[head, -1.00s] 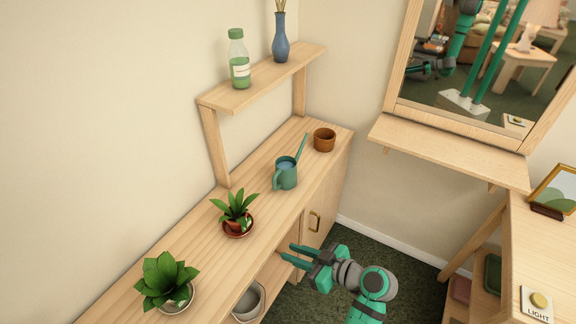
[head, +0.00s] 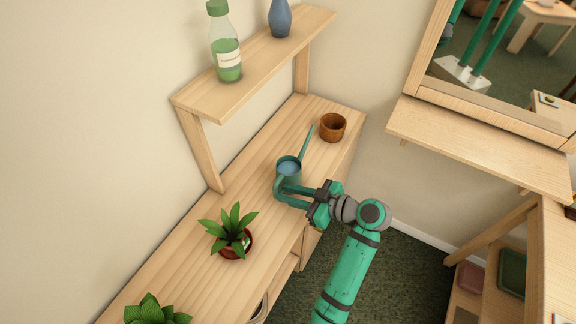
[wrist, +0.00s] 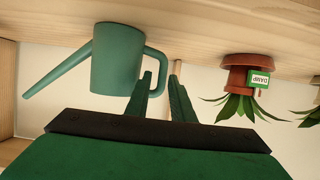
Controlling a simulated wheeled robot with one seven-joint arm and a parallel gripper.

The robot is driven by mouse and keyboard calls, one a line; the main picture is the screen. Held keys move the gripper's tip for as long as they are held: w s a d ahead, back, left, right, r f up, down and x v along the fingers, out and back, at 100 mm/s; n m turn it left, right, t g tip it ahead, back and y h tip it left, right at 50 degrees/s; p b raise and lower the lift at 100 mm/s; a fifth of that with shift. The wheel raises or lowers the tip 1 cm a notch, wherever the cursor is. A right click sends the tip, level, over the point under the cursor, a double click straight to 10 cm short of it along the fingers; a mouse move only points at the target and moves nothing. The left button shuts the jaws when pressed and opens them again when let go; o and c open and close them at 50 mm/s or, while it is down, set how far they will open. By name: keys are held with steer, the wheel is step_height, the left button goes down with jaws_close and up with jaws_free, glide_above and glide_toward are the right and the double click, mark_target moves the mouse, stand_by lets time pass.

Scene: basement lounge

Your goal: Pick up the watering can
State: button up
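The teal watering can (head: 289,174) stands upright on the wooden counter, its long spout pointing to the back right and water visible inside. In the wrist view, which is upside down, the can (wrist: 117,60) is left of the fingers and its looped handle (wrist: 159,58) reaches toward them. My gripper (head: 283,194) is at the can's front side, by the handle. In the wrist view my gripper (wrist: 161,75) is open, with a fingertip on either side of the handle's outer bar. I cannot tell whether the fingers touch it.
A brown pot (head: 333,127) stands behind the can, and a potted plant (head: 233,240) in front of it to the left. A raised shelf (head: 255,72) holds a green bottle (head: 225,50) and a blue vase (head: 280,18). The counter (head: 190,265) between the plants is bare.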

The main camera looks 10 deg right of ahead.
steer(key=x, duration=0.9)
steer(key=shift+s+a, duration=0.1)
steer(key=shift+s, duration=0.05)
steer(key=shift+c, duration=0.4)
jaws_close()
steer(key=shift+s, duration=0.1)
steer(key=shift+r, duration=0.1)
stand_by(0.7)
